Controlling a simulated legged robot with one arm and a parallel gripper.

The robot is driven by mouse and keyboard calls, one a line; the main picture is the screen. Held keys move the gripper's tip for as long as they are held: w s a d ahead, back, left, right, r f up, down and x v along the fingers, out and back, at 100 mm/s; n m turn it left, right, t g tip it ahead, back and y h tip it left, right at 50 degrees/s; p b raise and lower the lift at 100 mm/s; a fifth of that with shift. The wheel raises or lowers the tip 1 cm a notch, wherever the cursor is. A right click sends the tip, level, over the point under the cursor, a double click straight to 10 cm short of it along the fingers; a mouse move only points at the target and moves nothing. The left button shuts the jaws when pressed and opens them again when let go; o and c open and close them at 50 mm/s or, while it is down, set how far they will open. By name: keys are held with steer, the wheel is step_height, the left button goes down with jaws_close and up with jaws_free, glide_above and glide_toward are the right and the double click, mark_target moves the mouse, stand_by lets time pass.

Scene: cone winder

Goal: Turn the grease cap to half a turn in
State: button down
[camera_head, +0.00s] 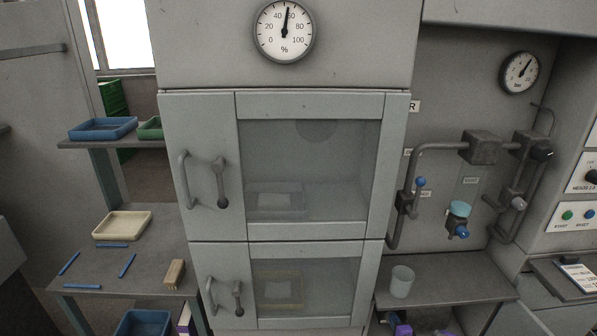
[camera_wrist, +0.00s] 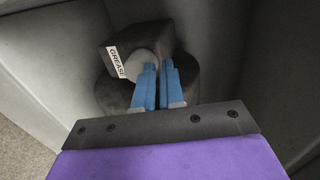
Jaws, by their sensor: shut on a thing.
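The grease cap (camera_wrist: 138,63) is a pale round piece on a dark grey block (camera_wrist: 155,40), beside a white label (camera_wrist: 117,62) that reads GREASE. It shows in the wrist view only. My gripper (camera_wrist: 159,66) has two blue fingers, which reach to the cap from below right and stand close together. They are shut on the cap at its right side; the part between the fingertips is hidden. I cannot read the cap's turn angle.
Under the block is a dark rounded body (camera_wrist: 185,82), with pale walls close on both sides. In the head view stand a grey cabinet (camera_head: 170,150) with two glazed doors, a shelf with trays (camera_head: 103,128) on the left, and pipes with valves (camera_head: 461,209) on the right.

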steer(key=shift+w+d+r, duration=0.7)
steer(key=shift+d+r, duration=0.25)
steer(key=shift+d, duration=0.05)
steer(key=shift+d+h, duration=0.1)
steer(key=shift+h, duration=0.2)
steer(key=shift+w+d+r, duration=0.1)
steer(key=shift+d+r, duration=0.05)
steer(key=shift+r, duration=0.15)
steer(key=shift+s+d+f+p, duration=0.1)
steer(key=shift+s+f+p, duration=0.25)
steer(key=shift+s, duration=0.25)
steer(key=shift+s+a+f+p, duration=0.15)
steer(key=shift+s+f, duration=0.1)
steer(key=shift+s, duration=0.65)
steer(key=shift+s+a+f+p, duration=0.1)
steer(key=shift+s+f+p, duration=0.1)
steer(key=shift+s, duration=0.75)
steer(key=shift+s+a+f+p, duration=0.15)
steer(key=shift+s+f, duration=0.1)
steer(key=shift+s, duration=0.65)
steer(key=shift+d, duration=0.2)
